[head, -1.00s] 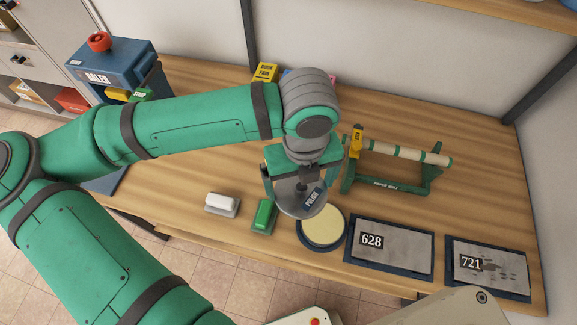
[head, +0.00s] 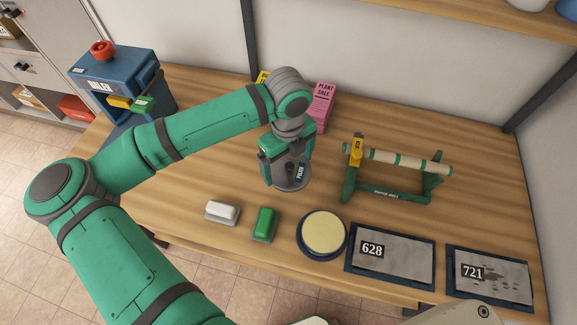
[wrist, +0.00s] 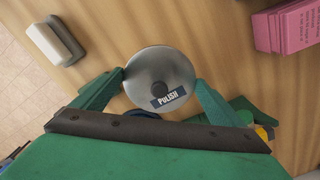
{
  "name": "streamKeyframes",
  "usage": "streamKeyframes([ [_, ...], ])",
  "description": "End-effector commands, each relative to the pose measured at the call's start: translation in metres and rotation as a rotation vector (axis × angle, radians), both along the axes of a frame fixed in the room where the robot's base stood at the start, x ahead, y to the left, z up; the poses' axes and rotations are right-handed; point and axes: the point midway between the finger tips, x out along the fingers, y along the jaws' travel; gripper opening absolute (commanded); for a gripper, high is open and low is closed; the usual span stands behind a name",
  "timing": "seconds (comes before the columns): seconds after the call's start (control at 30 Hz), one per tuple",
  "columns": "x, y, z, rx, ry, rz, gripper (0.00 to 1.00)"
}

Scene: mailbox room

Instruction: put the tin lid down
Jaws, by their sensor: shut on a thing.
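The tin lid (head: 291,178) is a round silver disc with a dark knob and a label reading POLISH. It also shows in the wrist view (wrist: 150,70), between the two green fingers. My gripper (wrist: 160,80) is shut on the lid. In the head view my gripper (head: 287,165) is over the middle of the wooden table, behind the tin. I cannot tell whether the lid touches the table. The round tin (head: 323,232) stands uncovered near the front edge, with a pale yellow surface inside a dark blue rim.
A white block (head: 222,210) and a green block (head: 265,223) lie left of the tin. Plates 628 (head: 400,262) and 721 (head: 505,280) lie right. A green paper-roll stand (head: 390,190), pink stack (head: 322,105) and blue baler (head: 120,80) stand farther back. Bare wood (head: 210,165) lies left of my gripper.

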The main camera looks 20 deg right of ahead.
Motion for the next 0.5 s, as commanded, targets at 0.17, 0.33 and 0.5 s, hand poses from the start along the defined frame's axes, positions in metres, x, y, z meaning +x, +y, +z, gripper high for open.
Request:
streamKeyframes([
  [0.17,0.012,-0.005,-0.016,0.000,0.001,-0.001,0.71],
  [0.33,0.017,-0.007,-0.023,0.001,0.001,0.000,0.71],
  [0.5,0.021,-0.009,-0.045,-0.001,0.002,0.000,0.71],
])
